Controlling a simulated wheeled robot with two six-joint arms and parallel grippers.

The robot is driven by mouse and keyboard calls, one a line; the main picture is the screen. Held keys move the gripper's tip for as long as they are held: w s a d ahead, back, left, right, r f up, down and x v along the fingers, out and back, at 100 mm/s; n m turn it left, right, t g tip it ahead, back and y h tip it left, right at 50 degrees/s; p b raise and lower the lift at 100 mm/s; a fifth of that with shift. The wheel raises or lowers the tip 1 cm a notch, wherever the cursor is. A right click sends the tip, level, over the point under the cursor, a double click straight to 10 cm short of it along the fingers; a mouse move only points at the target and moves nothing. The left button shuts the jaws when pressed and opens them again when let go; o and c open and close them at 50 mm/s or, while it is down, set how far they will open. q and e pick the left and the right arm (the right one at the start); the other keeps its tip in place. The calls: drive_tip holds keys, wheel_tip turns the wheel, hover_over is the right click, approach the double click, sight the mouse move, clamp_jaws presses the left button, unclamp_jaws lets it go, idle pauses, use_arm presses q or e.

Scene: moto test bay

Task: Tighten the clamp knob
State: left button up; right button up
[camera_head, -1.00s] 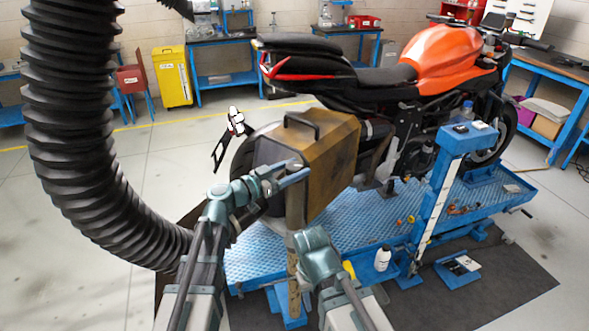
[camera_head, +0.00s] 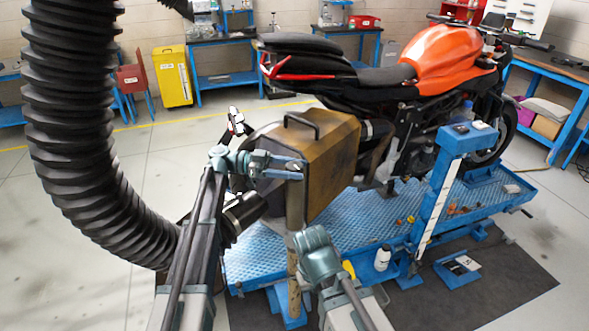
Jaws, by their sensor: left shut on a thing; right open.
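My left gripper (camera_head: 290,170) reaches in from the left at the top of an upright metal post (camera_head: 295,205). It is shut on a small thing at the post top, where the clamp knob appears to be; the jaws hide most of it. A brown box-like case (camera_head: 335,150) with a dark handle stands just behind the post. My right gripper (camera_head: 312,238) is lower, beside the post, and is open; its fingers are largely hidden behind its own wrist.
The orange and black motorcycle (camera_head: 430,60) stands on the blue lift (camera_head: 345,235). A thick black corrugated hose (camera_head: 70,130) hangs at the left, near my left arm. A dark cylinder (camera_head: 243,210) lies behind that arm.

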use_arm(q)
drive_tip(key=shift+m+g, duration=0.6)
drive_tip(key=shift+g, duration=0.3)
drive_tip(key=o, duration=1.4)
drive_tip(key=shift+c, duration=0.2)
